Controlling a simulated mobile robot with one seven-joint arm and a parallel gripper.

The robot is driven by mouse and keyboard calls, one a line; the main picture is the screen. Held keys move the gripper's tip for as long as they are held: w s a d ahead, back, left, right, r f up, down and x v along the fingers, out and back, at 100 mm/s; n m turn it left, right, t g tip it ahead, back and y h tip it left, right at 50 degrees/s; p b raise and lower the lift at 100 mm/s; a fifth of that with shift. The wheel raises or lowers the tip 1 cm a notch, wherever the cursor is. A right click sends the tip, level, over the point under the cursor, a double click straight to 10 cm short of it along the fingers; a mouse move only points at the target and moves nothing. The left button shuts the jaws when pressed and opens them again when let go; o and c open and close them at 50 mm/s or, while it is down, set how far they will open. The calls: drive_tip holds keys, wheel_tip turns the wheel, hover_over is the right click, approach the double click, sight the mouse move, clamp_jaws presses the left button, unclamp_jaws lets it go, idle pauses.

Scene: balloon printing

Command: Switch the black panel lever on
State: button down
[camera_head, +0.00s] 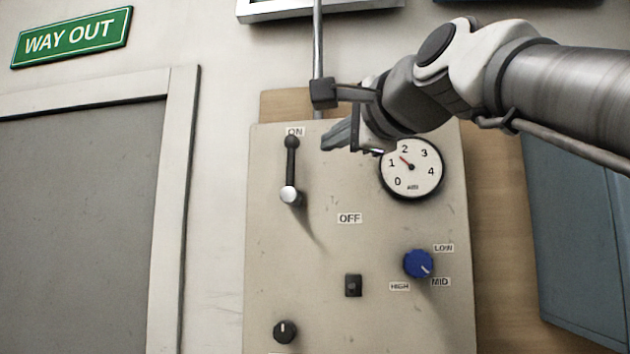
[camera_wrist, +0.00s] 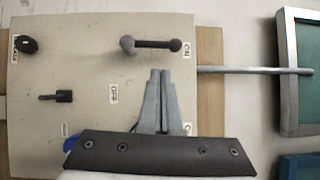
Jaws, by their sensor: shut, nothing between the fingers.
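The black lever (camera_head: 291,165) is on the beige panel (camera_head: 320,280), with a silver pivot at its lower end. Its black knob points straight up, just under the ON label (camera_head: 294,132). The OFF label (camera_head: 349,218) is to the lower right of the pivot. The lever also shows in the wrist view (camera_wrist: 153,44), turned sideways with its knob beside an ON label (camera_wrist: 189,46). My gripper (camera_head: 328,142) is to the right of the lever knob, apart from it. Its fingers are shut together and empty, with tips (camera_wrist: 160,72) below the lever in the wrist view.
A round gauge (camera_head: 411,168) sits at the panel's upper right, close under my wrist. A blue knob (camera_head: 418,264), a small black switch (camera_head: 353,285) and a black knob (camera_head: 285,331) are lower down. A metal pipe (camera_head: 318,45) rises above the panel. A grey door (camera_head: 75,220) stands left.

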drive_tip(key=v, duration=0.6)
drive_tip(key=shift+b, duration=0.4)
drive_tip(key=s+d+f+n+g+h, duration=0.25)
drive_tip(key=f+n+g, duration=0.2)
drive_tip(key=f, duration=1.55)
drive_tip(key=s+d+f+n+g+h, duration=0.1)
drive_tip(key=d+f+n+g+h, duration=0.25)
drive_tip(key=f, duration=1.65)
drive_tip(key=s+d+f+n+g+h, duration=0.1)
drive_tip(key=s+f+n+g, duration=0.2)
drive_tip(key=f, duration=1.1)
drive_tip(key=s+n, duration=0.3)
drive_tip(key=s, duration=0.2)
drive_tip(key=shift+s+d+g, duration=0.25)
drive_tip(key=shift+d+g, duration=0.05)
drive_tip(key=shift+d, duration=0.05)
drive_tip(key=shift+f, duration=0.15)
